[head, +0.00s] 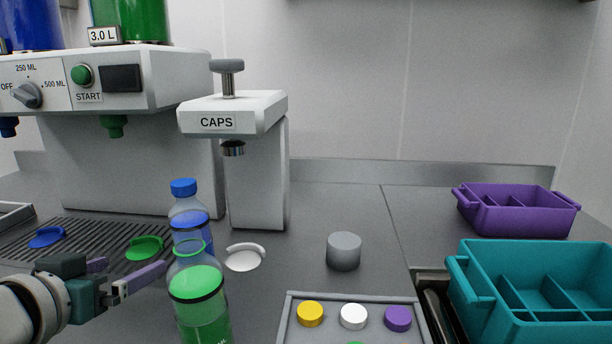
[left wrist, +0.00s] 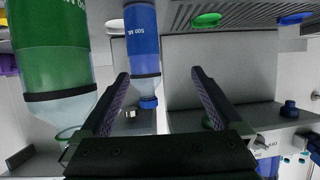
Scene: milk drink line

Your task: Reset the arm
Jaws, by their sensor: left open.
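My left gripper (head: 128,274) is at the lower left of the head view, beside the bottles. Its jaws are open and empty, and the two fingers stand apart in the left wrist view (left wrist: 160,82). A green bottle (head: 201,315) without a cap stands right of the gripper, nearest the camera. A blue bottle (head: 190,212) with a blue cap stands behind it. In the left wrist view, which looks upside down, the blue bottle (left wrist: 143,45) shows beyond the left-hand finger and the green bottle (left wrist: 52,50) at the left. My right gripper is out of view.
The filling machine (head: 160,80) and CAPS press (head: 258,110) stand behind. A white disc (head: 243,260) and grey cylinder (head: 344,252) lie right of the bottles. A cap tray (head: 284,320) is in front. Purple (head: 515,215) and teal (head: 530,260) crates stand right.

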